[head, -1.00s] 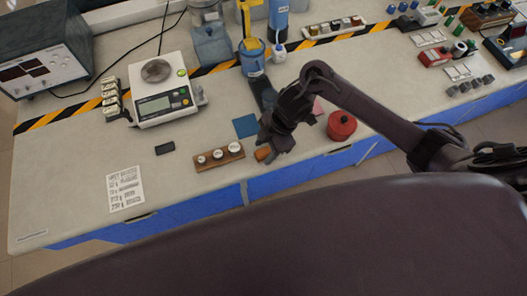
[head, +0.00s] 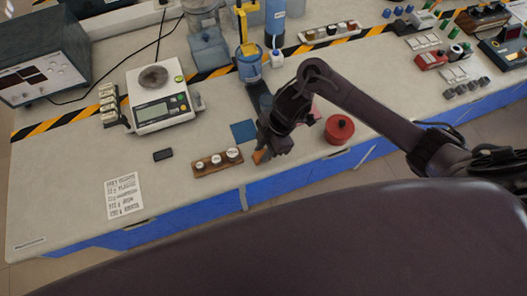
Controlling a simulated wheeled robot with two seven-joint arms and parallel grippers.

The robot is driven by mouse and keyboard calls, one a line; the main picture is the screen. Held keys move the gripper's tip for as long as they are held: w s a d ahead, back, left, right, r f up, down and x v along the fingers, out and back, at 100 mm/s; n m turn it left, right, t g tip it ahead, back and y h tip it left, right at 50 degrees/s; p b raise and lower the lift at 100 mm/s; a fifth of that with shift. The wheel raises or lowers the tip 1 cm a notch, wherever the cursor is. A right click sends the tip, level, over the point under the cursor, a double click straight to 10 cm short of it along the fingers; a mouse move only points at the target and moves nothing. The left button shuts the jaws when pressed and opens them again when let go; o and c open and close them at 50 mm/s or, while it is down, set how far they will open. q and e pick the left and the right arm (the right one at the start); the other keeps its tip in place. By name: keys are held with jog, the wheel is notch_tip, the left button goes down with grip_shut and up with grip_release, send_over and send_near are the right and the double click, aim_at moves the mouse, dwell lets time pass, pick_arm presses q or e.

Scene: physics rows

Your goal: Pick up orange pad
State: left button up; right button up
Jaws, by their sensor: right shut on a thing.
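The orange pad (head: 260,157) shows as a small orange piece at the front of the table, just under the fingers of my right gripper (head: 264,147). My right gripper points down and is shut on the pad; the arm hides much of the grip. Whether the pad still touches the table I cannot tell. A blue pad (head: 243,131) lies flat just behind and left of the gripper. A reddish pad (head: 316,112) is partly hidden behind my right arm. My left gripper is not in view.
A wooden block with weights (head: 217,163) stands close left of the gripper. A red lidded pot (head: 339,129) is to the right. A scale (head: 160,105), a black block (head: 163,155) and a printed sheet (head: 124,195) lie further left. The blue-taped front edge is close.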

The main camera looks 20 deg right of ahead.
notch_tip(320, 180, up, 18)
jog(key=p, duration=0.3)
